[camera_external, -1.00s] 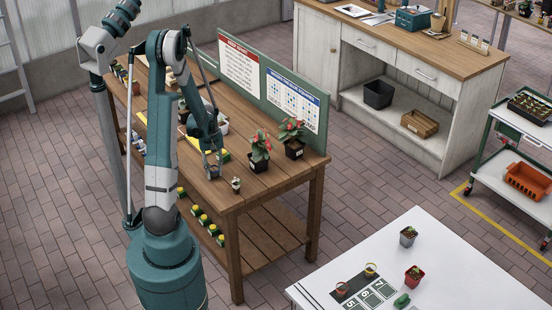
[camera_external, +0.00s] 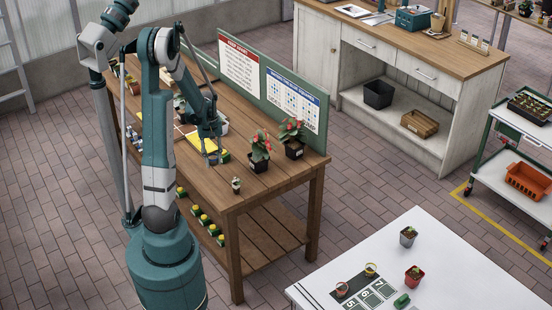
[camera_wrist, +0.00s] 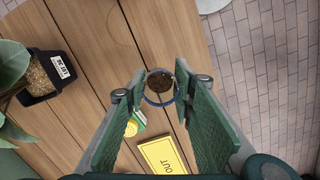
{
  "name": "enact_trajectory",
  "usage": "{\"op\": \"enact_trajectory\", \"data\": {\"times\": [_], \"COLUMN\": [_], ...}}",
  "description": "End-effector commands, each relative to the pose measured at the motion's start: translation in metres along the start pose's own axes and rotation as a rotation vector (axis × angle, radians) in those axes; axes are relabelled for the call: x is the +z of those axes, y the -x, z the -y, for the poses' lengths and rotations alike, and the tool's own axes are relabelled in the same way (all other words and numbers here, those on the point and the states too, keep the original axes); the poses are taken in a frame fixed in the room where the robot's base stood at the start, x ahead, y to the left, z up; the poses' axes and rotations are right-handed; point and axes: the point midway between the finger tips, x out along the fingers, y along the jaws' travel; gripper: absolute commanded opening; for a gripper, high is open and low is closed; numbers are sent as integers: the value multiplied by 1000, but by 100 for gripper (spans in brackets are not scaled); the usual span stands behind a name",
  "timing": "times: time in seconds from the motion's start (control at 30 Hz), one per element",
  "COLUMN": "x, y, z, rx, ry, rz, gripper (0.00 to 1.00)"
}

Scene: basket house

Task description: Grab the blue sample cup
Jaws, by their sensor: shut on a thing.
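The blue sample cup (camera_wrist: 160,84) shows as a small round cup with a blue rim and dark soil inside, between my fingertips in the wrist view. My gripper (camera_wrist: 160,87) is shut on it, with a green finger on each side. In the external view my gripper (camera_external: 212,160) is over the near part of the wooden bench (camera_external: 265,184). The cup is too small and hidden to make out there. Whether it touches the bench is hard to tell.
A yellow OUT card (camera_wrist: 163,157) and a yellow-green item (camera_wrist: 135,122) lie close by. A white table (camera_external: 450,265) is at the lower right.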

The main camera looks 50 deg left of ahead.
Motion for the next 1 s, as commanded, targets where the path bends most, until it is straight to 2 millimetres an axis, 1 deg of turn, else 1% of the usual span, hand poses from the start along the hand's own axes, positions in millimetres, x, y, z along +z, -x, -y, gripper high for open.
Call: {"op": "enact_trajectory", "data": {"times": [0.03,0.1,0.33,1.0], "x": [1,2,3,4], "y": [7,14,28,31], "z": [0,0,0,0], "rx": [0,0,0,0], "ry": [0,0,0,0], "rz": [0,0,0,0], "gripper": [14,14,14,14]}}
